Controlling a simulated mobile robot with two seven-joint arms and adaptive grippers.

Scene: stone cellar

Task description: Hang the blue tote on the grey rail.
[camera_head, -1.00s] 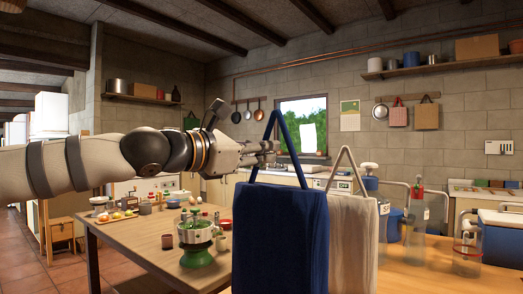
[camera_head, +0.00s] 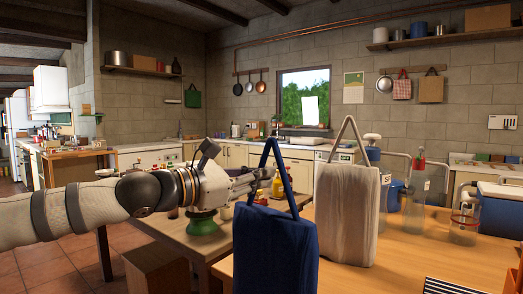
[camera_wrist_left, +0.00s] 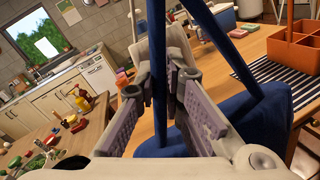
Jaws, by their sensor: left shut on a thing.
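The blue tote (camera_head: 275,245) is at the lower middle of the head view, upright and slightly tilted, its peaked handle above it. My left gripper (camera_head: 258,180) is at the handle. In the left wrist view a blue strap (camera_wrist_left: 158,75) runs between the fingers of the left gripper (camera_wrist_left: 172,90), which is shut on it. Blue cloth of the tote shows beyond the fingers. The tote's bottom is cut off in the head view, so I cannot tell whether it touches anything. I cannot surely make out the grey rail. My right gripper is not in view.
A cream tote (camera_head: 348,220) stands close behind the blue one on the wooden table (camera_head: 390,262). Bottles and grey bent tubes (camera_head: 432,160) stand right of it. A striped mat (camera_wrist_left: 272,72) and an orange caddy (camera_wrist_left: 296,45) lie farther right. A cluttered lower table (camera_head: 165,222) is left.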

